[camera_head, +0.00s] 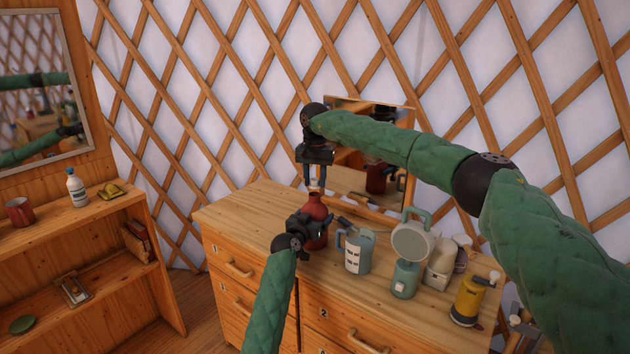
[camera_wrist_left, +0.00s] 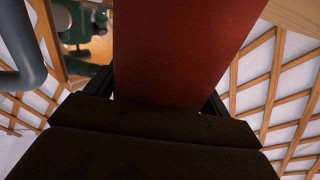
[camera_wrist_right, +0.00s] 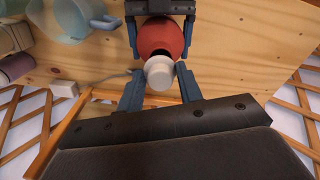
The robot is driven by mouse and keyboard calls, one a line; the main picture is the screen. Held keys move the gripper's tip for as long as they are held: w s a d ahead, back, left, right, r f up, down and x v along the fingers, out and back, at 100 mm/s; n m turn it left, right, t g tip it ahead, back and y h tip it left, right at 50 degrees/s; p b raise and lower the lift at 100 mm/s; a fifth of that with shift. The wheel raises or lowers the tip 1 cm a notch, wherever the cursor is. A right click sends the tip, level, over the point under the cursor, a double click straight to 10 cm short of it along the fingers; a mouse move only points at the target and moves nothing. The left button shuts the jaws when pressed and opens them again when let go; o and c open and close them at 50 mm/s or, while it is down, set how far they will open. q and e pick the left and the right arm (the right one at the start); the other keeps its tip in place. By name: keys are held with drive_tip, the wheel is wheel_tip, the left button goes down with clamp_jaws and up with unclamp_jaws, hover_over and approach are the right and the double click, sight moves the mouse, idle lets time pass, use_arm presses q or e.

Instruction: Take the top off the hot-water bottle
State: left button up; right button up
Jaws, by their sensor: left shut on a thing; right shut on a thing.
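The red hot-water bottle (camera_head: 315,206) stands upright on the wooden chest. My left gripper (camera_head: 312,228) is shut on its body from the front. In the left wrist view the red body (camera_wrist_left: 180,50) fills the space between the fingers. My right gripper (camera_head: 315,184) points straight down above the bottle, shut on its white top (camera_wrist_right: 159,74). In the right wrist view a dark gap shows between the top and the red shoulder (camera_wrist_right: 158,36); I cannot tell whether they still touch.
On the chest (camera_head: 250,205), to the right of the bottle, stand a grey-blue jug (camera_head: 357,252), a teal device with a round face (camera_head: 407,250) and a yellow canister (camera_head: 468,300). A mirror (camera_head: 362,187) stands behind. The chest's left side is clear.

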sight(315, 179)
drive_tip(key=shift+r, duration=2)
use_arm(q)
drive_tip(key=o, duration=1.8)
use_arm(e)
drive_tip(key=shift+r, duration=0.1)
use_arm(q)
drive_tip(key=shift+s+a+r+p, duration=0.35)
drive_tip(key=shift+s+p, duration=0.2)
drive_tip(key=shift+s, duration=0.2)
drive_tip(key=shift+s+a+r+p, duration=0.3)
drive_tip(key=shift+s+a+p, duration=0.1)
drive_tip(key=shift+s+p, duration=0.25)
drive_tip(key=shift+s+a+r+p, duration=0.35)
drive_tip(key=shift+s+p, duration=0.15)
drive_tip(key=shift+s, duration=0.3)
use_arm(e)
drive_tip(key=shift+r, duration=1.55)
use_arm(q)
drive_tip(key=shift+s, duration=0.1)
